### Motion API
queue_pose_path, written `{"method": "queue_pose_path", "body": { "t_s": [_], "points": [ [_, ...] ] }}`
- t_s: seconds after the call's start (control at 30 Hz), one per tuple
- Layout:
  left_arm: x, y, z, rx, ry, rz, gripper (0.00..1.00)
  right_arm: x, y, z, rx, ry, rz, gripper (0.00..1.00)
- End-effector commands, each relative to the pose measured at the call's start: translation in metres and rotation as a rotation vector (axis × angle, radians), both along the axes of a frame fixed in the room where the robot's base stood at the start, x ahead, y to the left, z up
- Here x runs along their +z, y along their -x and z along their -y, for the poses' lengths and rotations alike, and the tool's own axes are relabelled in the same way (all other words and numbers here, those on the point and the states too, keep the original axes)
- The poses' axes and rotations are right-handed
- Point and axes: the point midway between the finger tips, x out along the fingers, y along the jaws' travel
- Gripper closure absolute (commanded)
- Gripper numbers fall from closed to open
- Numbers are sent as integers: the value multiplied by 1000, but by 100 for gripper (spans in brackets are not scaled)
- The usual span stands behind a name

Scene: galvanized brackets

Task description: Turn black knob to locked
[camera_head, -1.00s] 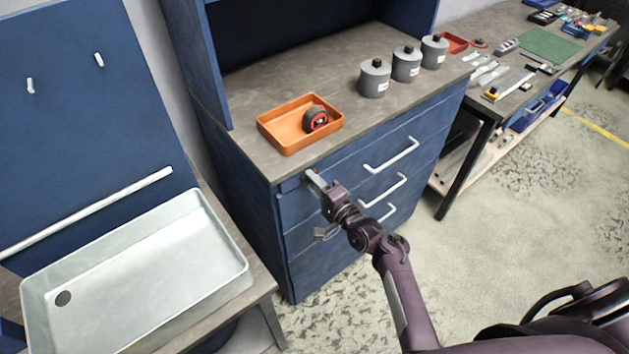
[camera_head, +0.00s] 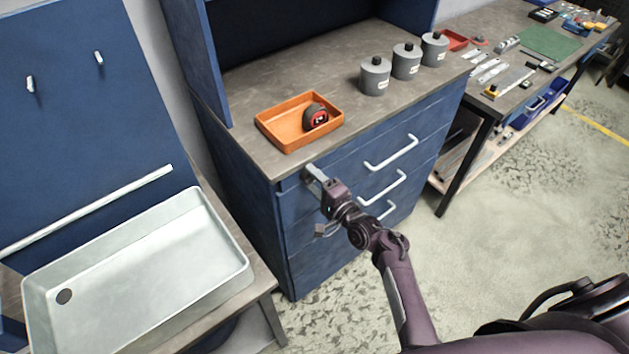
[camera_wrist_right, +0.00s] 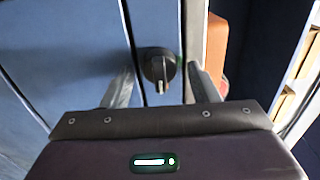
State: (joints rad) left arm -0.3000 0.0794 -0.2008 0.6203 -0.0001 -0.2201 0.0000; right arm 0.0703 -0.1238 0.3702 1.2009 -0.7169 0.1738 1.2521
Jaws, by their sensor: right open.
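The black knob (camera_wrist_right: 157,68) shows in the right wrist view, on the blue cabinet front beside a seam. It is round with a raised grip and a pale mark on the grip's end. My right gripper (camera_wrist_right: 163,85) is open, with one finger on each side of the knob and visible gaps between. In the head view my right gripper (camera_head: 312,174) is at the upper left corner of the drawer front and hides the knob. My left gripper is not in view.
The cabinet (camera_head: 300,235) has drawers with white handles (camera_head: 391,153) right of my gripper. On top are an orange tray (camera_head: 285,140) with a tape measure (camera_head: 315,117) and grey canisters (camera_head: 374,77). A pale metal tray (camera_head: 215,285) stands at left.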

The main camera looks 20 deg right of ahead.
Motion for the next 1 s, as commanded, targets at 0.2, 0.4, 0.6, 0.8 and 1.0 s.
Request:
{"method": "queue_pose_path", "body": {
  "t_s": [0.2,0.4,0.6,0.8,1.0],
  "points": [
    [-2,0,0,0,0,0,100,-2,8,2,0,0,-1,46],
    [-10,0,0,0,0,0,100,-4,37,13,-1,1,-2,46],
    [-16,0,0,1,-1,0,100,-3,64,23,0,-1,-1,46],
    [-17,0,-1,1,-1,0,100,0,73,27,0,0,0,46],
    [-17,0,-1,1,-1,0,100,0,73,27,0,0,0,46]
  ]
}}
